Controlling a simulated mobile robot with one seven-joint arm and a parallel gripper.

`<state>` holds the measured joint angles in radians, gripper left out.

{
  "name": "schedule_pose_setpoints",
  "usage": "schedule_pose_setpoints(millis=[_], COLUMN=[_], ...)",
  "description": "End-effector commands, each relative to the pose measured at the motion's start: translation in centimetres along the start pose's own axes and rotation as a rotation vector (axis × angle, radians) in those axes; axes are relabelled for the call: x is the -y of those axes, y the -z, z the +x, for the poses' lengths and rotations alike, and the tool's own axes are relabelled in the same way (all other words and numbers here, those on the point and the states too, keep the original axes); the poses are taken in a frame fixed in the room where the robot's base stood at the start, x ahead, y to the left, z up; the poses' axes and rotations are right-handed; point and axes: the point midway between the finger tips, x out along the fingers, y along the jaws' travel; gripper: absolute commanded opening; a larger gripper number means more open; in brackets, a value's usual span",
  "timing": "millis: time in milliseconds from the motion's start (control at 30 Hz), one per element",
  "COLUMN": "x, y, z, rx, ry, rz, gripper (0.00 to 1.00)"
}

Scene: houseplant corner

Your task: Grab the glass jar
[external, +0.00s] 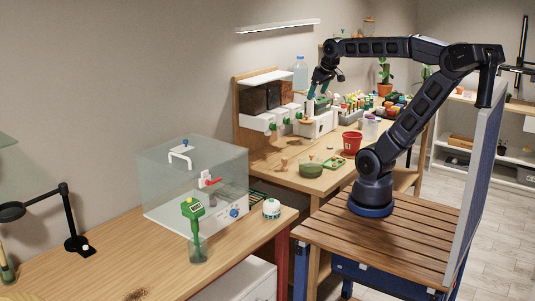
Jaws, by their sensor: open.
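My gripper (316,96) is open and hangs, fingers down, over the white box-shaped unit (318,124) at the back of the far wooden bench. Nothing shows clearly between its fingers. I cannot tell for certain which thing is the glass jar. A small clear glass vessel (198,251) with a green-headed tool in it stands on the near bench, far from my gripper. A pale container with a purplish top (370,128) stands on the far bench, right of my gripper. A small brown-topped jar-like thing (370,25) is high at the back.
A red pot (351,142), a green bowl (310,167) and a green tray (334,163) stand on the far bench. Dark bins (259,97) and a blue-capped bottle (301,73) are left of my gripper. A transparent case (160,170) stands on the near bench.

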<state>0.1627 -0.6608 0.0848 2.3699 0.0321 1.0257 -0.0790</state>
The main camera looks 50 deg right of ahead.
Motion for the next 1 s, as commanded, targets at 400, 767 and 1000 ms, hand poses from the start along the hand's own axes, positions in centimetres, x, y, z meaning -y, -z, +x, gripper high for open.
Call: schedule_pose_setpoints(millis=[400, 767, 1000], x=[-4.2, -10.7, -16.4], y=[8.9, 15.6, 19.1], z=[2.7, 6.3, 8.8], rx=[0.014, 0.014, 0.000], ry=[-0.064, -0.076, -0.068], rz=[0.018, 0.036, 0.056], gripper=[0.86, 0.86, 0.86])
